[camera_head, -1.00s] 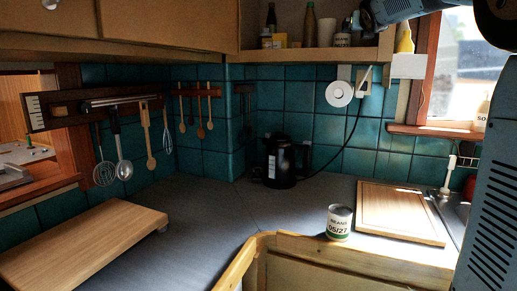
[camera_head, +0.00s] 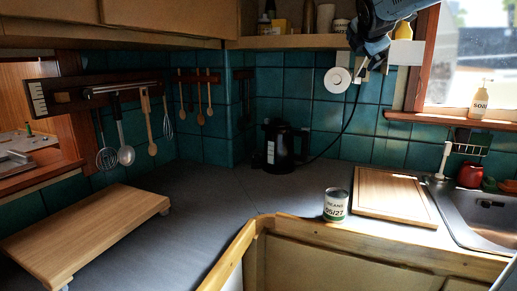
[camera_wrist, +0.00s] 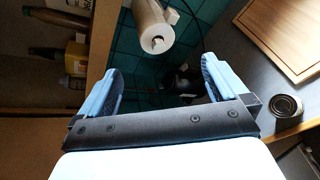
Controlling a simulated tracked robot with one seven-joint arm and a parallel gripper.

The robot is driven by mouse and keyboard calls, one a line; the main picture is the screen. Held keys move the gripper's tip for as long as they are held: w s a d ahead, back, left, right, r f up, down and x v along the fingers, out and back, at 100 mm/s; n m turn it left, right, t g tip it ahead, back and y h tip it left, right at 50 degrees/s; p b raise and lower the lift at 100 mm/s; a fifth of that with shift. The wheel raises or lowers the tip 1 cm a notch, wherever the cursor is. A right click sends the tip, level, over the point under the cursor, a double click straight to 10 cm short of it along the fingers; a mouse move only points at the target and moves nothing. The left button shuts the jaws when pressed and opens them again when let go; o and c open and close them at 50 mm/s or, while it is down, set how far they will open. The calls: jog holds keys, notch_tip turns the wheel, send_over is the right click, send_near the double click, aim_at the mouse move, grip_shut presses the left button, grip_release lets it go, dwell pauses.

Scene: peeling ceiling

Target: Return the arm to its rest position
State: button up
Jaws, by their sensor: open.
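My gripper (camera_head: 366,66) hangs at the top right of the head view, in front of the tiled wall and near the shelf's right end. In the wrist view its two blue fingers stand wide apart (camera_wrist: 160,72), with nothing between them. A white roll (camera_wrist: 153,28) shows beyond the fingers there, and it hangs on the wall in the head view (camera_head: 337,80). My gripper appears apart from it, though the depth is hard to judge.
A shelf (camera_head: 290,42) with bottles and jars is close by. Below are a beans can (camera_head: 336,205), a cutting board (camera_head: 395,196), a black kettle (camera_head: 280,147) and a sink (camera_head: 485,222). A window sill with a soap bottle (camera_head: 480,100) is at right.

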jog(key=s+a+f+m+g+y, duration=0.1)
jog(key=s+f+m+g, duration=0.3)
jog(key=s+f+m, duration=0.7)
jog(key=s+a+f+m+g+y, duration=0.2)
jog(key=s+f+m, duration=0.9)
jog(key=s+f, duration=0.6)
jog(key=s+a+g, duration=0.1)
jog(key=s+g, duration=0.1)
jog(key=s, duration=0.1)
jog(key=shift+a+f, duration=0.2)
jog(key=shift+a, duration=0.15)
